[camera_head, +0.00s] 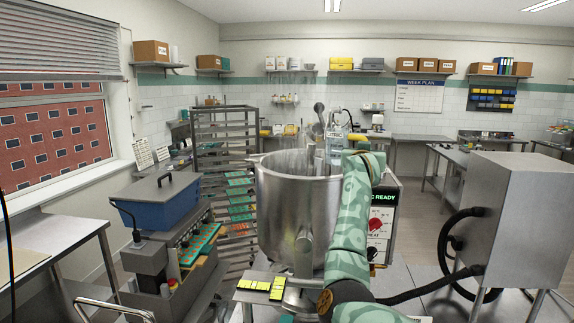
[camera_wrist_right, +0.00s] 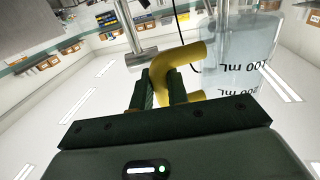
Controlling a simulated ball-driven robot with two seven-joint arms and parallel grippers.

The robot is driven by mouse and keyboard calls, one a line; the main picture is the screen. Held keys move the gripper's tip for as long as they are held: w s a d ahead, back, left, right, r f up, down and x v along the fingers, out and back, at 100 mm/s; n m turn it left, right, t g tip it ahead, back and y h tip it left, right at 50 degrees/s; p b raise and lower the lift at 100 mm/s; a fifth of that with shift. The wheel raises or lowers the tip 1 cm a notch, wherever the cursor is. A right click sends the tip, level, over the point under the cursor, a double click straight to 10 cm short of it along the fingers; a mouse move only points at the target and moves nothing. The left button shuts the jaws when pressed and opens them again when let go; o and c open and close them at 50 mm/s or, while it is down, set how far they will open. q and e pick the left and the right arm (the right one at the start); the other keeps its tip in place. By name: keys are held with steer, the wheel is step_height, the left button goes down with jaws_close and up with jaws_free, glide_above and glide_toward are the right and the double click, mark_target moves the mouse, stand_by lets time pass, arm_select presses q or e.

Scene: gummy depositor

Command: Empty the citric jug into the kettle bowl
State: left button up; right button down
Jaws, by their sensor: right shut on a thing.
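The kettle bowl (camera_head: 285,205) is a large, deep steel pot in the middle of the head view. My right gripper (camera_head: 358,146) is at its far right rim, partly hidden by my patterned green arm. In the wrist view my right gripper (camera_wrist_right: 163,90) is shut on the yellow handle (camera_wrist_right: 180,58) of the clear citric jug (camera_wrist_right: 238,55). The jug carries mL marks and a bluish tint; I cannot tell how much is in it. In the head view the jug (camera_head: 336,141) looks roughly upright above the rim. My left gripper is not in view.
A control box (camera_head: 383,215) reading READY stands right of the bowl. A steel cabinet (camera_head: 515,215) with a black hose is farther right. A blue-bin machine (camera_head: 160,205) stands left, with a tray rack (camera_head: 225,135) behind. A panel with yellow tiles (camera_head: 262,285) is in front.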

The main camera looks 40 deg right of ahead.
steer(key=shift+r+p, duration=0.45)
steer(key=shift+r, duration=0.45)
steer(key=shift+s+a+f, duration=0.1)
steer(key=shift+s+a, duration=0.05)
steer(key=shift+s, duration=0.1)
arm_select(q)
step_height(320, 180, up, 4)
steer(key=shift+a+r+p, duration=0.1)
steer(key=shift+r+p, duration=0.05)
steer(key=shift+p, duration=1.1)
arm_select(e)
steer(key=s+a, duration=0.4)
steer(key=s, duration=0.2)
steer(key=shift+a, duration=0.15)
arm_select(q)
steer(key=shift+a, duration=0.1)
arm_select(e)
steer(key=shift+f, duration=0.15)
